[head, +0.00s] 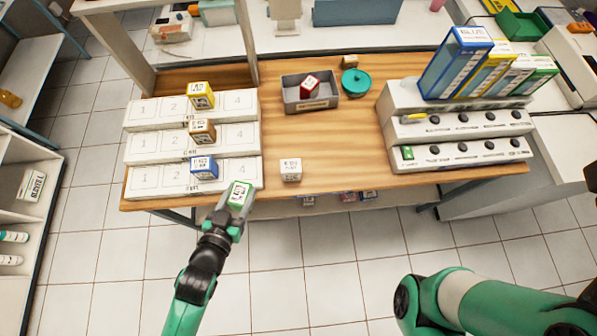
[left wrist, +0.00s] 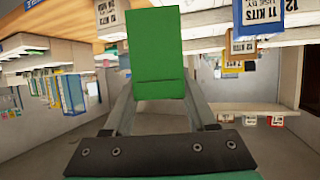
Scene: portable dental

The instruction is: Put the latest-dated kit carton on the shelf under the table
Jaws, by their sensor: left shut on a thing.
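My left gripper (head: 236,208) is shut on a green-and-white carton (head: 240,194) in the head view, just off the table's front edge beside the lowest step of the white rack. The green carton (left wrist: 157,55) fills the middle of the left wrist view, between the fingers. Yellow (head: 201,96), brown (head: 202,131) and blue (head: 204,167) cartons sit on the rack. A white carton (head: 290,170) stands on the table. Dates are too small to read. My right gripper is out of view.
The wooden table (head: 335,140) is clear in its middle. A grey bin (head: 296,106) with a red carton, a teal round container (head: 355,82) and a small tan carton (head: 349,61) are at the back. A white unit with knobs (head: 455,160) and binders stands right.

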